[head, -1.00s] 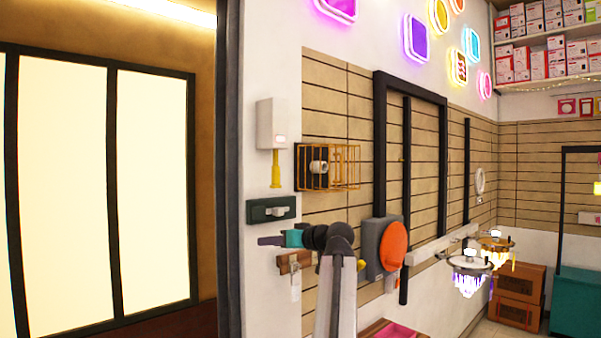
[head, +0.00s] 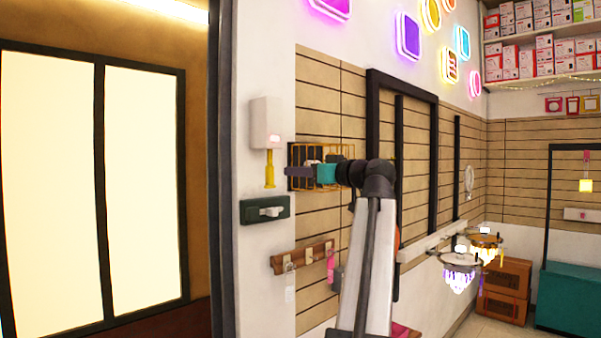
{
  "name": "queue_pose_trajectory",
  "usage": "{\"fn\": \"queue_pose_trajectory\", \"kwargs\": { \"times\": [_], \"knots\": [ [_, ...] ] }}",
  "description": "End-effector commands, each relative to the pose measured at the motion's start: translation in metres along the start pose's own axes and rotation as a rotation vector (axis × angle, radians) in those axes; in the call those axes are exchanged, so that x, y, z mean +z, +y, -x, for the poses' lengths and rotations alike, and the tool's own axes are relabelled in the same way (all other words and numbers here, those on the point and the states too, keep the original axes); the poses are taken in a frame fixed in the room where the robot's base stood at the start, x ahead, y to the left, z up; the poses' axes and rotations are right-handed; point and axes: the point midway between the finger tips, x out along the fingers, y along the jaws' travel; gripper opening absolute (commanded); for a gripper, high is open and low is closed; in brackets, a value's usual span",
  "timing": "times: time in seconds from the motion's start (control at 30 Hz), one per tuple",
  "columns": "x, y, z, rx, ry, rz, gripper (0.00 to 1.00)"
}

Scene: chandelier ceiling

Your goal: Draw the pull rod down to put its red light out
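A white box (head: 267,122) is fixed to the white wall strip beside the doorway. My gripper (head: 289,171), with dark fingers, is just to the right of the rod's lower part in the picture and points left. A small gap shows between them; depth is hard to judge. The fingers are seen side-on and small, so their opening cannot be told.
A yellow wire cage (head: 306,152) on the slatted wall is partly behind my gripper. A dark green switch plate (head: 265,210) is below the rod. A wooden hook rail (head: 302,257) with hanging tags is lower. Lit chandeliers (head: 458,277) hang at the right.

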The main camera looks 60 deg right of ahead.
Motion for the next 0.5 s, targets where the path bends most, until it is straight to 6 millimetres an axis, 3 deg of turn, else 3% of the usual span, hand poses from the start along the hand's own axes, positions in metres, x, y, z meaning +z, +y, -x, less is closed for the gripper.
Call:
{"fn": "queue_pose_trajectory", "kwargs": {
  "times": [0.27,0.5],
  "knots": [
    [-0.001,-0.001,-0.012,-0.003,0.0,-0.001,0.39],
    [-0.002,-0.001,-0.039,-0.004,-0.002,-0.001,0.39]
  ]
}}
